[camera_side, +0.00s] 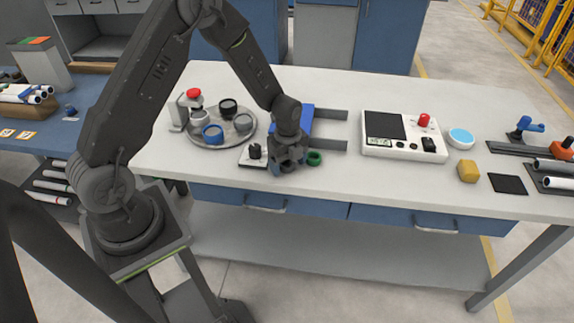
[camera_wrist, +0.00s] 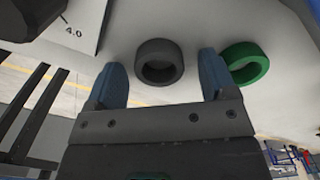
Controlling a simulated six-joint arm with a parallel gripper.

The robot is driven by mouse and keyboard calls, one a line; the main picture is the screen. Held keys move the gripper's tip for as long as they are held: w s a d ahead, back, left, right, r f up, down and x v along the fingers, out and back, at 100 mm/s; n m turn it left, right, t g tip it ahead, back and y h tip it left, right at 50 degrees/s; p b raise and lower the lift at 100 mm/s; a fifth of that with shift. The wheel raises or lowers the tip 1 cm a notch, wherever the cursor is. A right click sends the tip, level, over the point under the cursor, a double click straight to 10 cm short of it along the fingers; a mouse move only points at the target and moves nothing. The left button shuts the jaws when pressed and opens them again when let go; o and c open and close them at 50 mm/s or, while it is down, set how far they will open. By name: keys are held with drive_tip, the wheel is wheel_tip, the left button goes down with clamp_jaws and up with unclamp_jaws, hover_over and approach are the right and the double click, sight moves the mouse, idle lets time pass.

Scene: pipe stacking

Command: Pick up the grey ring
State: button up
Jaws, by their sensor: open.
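A dark grey ring (camera_wrist: 160,62) lies flat on the white table in the wrist view. It sits ahead of and between the two spread fingers of my gripper (camera_wrist: 162,72), which is open and empty. In the side view my gripper (camera_side: 284,168) points down near the table's front edge and mostly hides this ring. A green ring (camera_wrist: 247,63) lies just outside the right finger in the wrist view; it also shows right of my gripper in the side view (camera_side: 314,158).
A white plate with a black knob (camera_side: 255,152) stands close left of my gripper. A round tray (camera_side: 190,136) with several rings, one grey, is farther left. A scale (camera_side: 402,152) stands to the right.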

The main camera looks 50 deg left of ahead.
drive_tip(key=c, duration=1)
drive_tip(key=shift+r, duration=0.1)
